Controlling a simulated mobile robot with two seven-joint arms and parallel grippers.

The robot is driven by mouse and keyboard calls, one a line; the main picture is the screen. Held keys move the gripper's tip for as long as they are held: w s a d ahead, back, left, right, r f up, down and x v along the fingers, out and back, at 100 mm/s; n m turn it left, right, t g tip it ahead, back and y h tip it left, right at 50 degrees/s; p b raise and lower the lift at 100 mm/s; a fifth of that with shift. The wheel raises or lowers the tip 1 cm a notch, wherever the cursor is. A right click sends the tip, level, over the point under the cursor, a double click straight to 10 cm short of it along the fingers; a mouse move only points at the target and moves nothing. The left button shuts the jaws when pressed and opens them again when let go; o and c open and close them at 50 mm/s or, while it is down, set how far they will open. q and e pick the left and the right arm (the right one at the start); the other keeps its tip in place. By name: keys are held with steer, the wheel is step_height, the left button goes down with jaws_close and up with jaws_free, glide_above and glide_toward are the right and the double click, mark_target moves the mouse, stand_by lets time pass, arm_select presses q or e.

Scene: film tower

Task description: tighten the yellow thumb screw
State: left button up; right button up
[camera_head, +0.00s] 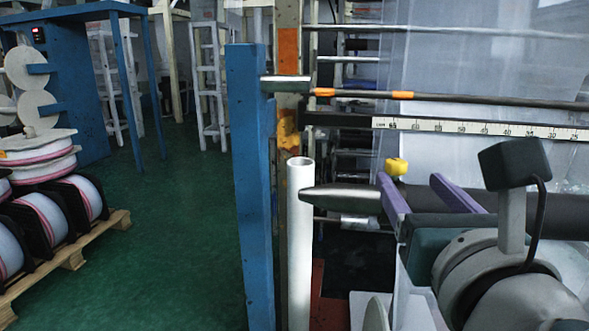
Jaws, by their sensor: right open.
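The yellow thumb screw (396,167) is a small knob just above the dark roller (540,212), right of the roller's tapered metal end. My right gripper (410,178) has two purple fingers and comes in from the lower right. Its fingers are apart, with the tips close to the knob. The knob shows in the gap between the tips, nearer the left one. I cannot tell whether a finger touches it. The screw's lower part is hidden. My left gripper is not in view.
A white upright tube (299,240) and a blue post (249,190) stand left of the gripper. A ruler bar (480,128) and a thin rod with orange collars (450,97) run across above. Film reels on a pallet (75,258) are at left. Green floor between is clear.

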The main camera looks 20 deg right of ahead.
mark_target(400, 168)
steer(key=x, duration=0.7)
steer(key=shift+w+d, duration=0.1)
steer(key=shift+w, duration=0.15)
jaws_close()
